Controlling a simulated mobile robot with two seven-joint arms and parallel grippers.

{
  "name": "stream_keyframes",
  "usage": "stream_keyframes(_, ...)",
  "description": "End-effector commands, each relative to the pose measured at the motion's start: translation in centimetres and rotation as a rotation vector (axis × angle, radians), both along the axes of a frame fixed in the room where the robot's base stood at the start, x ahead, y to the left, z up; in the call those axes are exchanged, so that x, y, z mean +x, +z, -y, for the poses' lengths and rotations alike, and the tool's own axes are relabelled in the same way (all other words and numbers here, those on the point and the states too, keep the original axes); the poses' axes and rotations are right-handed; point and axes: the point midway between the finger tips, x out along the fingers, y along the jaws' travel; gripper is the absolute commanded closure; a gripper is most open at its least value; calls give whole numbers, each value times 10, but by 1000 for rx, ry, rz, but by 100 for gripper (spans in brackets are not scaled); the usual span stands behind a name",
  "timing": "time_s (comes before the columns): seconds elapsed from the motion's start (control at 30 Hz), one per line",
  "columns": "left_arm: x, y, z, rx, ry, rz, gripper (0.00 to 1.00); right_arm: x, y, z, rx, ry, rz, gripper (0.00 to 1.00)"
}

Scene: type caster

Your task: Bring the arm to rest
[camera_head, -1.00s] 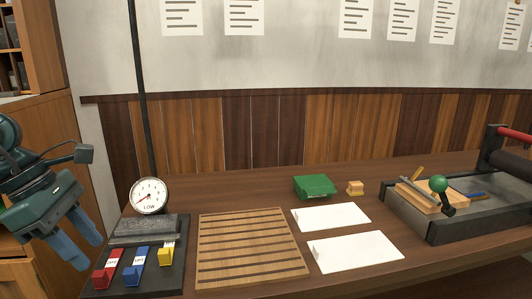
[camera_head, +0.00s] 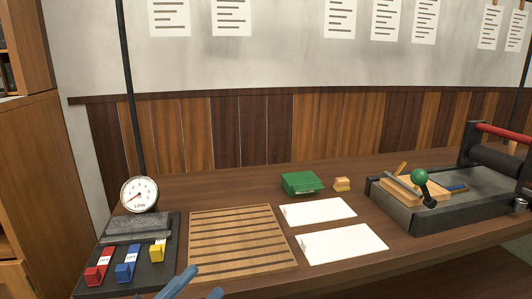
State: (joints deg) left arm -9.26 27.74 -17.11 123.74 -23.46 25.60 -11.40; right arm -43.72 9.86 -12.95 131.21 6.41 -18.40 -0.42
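My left gripper (camera_head: 194,288) shows only as blue fingertips at the bottom edge, in front of the slatted wooden rack. The two fingertips are apart with nothing seen between them. The rest of the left arm is below the picture. My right arm and gripper are not in view.
The table holds a gauge (camera_head: 139,194), a caster unit with red, blue and yellow levers (camera_head: 127,267), a slatted rack (camera_head: 240,241), white sheets (camera_head: 342,244), a green box (camera_head: 301,183), a small wooden block (camera_head: 342,184) and a press (camera_head: 440,196). The table's front edge is near the gripper.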

Motion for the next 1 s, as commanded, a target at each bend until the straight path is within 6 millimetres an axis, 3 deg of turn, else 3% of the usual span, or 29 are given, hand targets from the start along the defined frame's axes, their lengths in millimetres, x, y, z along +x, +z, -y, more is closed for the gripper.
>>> stream_keyframes(0.03,1,-25,-8,-109,53,-198,60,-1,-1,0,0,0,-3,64)
stream_keyframes(0.1,1,-58,-19,-229,116,-434,60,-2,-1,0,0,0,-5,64)
stream_keyframes(0.3,-25,-142,-34,-468,237,-942,60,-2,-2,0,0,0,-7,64)
stream_keyframes(0.57,-83,-216,-33,-674,333,-1403,60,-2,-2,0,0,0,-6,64)
stream_keyframes(0.7,-84,-202,-33,-656,359,-1441,60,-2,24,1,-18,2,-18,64)
stream_keyframes(0.83,-84,-194,-34,-625,387,-1464,60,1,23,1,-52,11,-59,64)
stream_keyframes(1.0,-84,-180,-36,-579,428,-1498,60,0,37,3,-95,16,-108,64)
